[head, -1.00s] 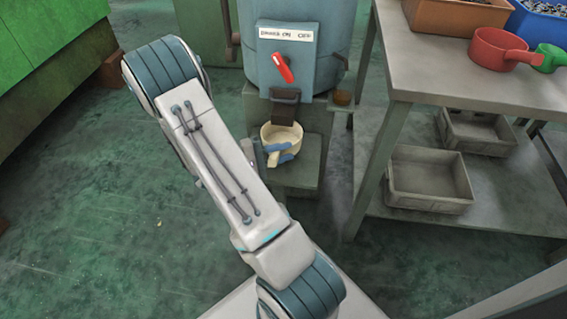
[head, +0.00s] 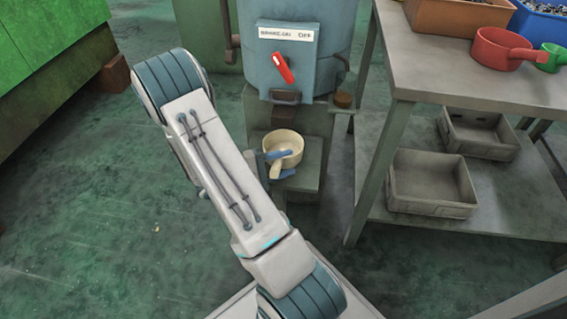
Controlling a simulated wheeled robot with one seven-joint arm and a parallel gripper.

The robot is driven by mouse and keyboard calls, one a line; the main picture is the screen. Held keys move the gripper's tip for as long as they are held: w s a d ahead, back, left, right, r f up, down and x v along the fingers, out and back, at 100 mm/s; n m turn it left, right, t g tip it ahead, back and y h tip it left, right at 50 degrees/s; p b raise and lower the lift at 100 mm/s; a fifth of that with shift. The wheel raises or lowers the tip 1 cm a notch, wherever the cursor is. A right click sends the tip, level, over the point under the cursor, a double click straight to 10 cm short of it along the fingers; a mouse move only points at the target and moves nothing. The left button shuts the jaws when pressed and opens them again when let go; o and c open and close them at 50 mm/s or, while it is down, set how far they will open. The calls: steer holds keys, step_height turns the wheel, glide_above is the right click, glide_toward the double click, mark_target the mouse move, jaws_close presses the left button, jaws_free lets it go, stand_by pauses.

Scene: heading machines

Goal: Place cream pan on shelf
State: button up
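The cream pan (head: 285,146) is upright in front of the blue machine, over the grey ledge below its spout. I cannot tell whether it touches the ledge. It looks empty, and its handle points down and towards me. My gripper (head: 278,166) has its blue fingers on both sides of the handle, close to the bowl, and appears shut on it. My forearm hides part of the gripper. A grey table at the right has a worktop (head: 425,75) and a lower shelf (head: 385,215); which one the task means by shelf is not clear.
The blue machine (head: 300,20) has a red lever (head: 283,68) and a dark spout (head: 286,97). A red pan (head: 497,50) and a green pan (head: 549,58) stand on the worktop near bins. Two grey trays (head: 432,207) sit on the lower shelf, with bare room left of them.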

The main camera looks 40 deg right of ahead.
steer(key=shift+a+r, duration=0.1)
steer(key=shift+r, duration=0.1)
steer(key=p+v, duration=0.4)
steer(key=v, duration=0.7)
steer(key=s+a+r+t+y, duration=0.3)
steer(key=s+a+r+y, duration=0.2)
steer(key=r+y, duration=0.3)
steer(key=s+a+r+t+y, duration=0.4)
steer(key=s+a+r+y, duration=0.2)
steer(key=a+r+y, duration=0.1)
steer(key=shift+a+r+t+y, duration=0.3)
steer(key=shift+r+y, duration=0.25)
steer(key=shift+y, duration=0.35)
steer(key=shift+s, duration=0.1)
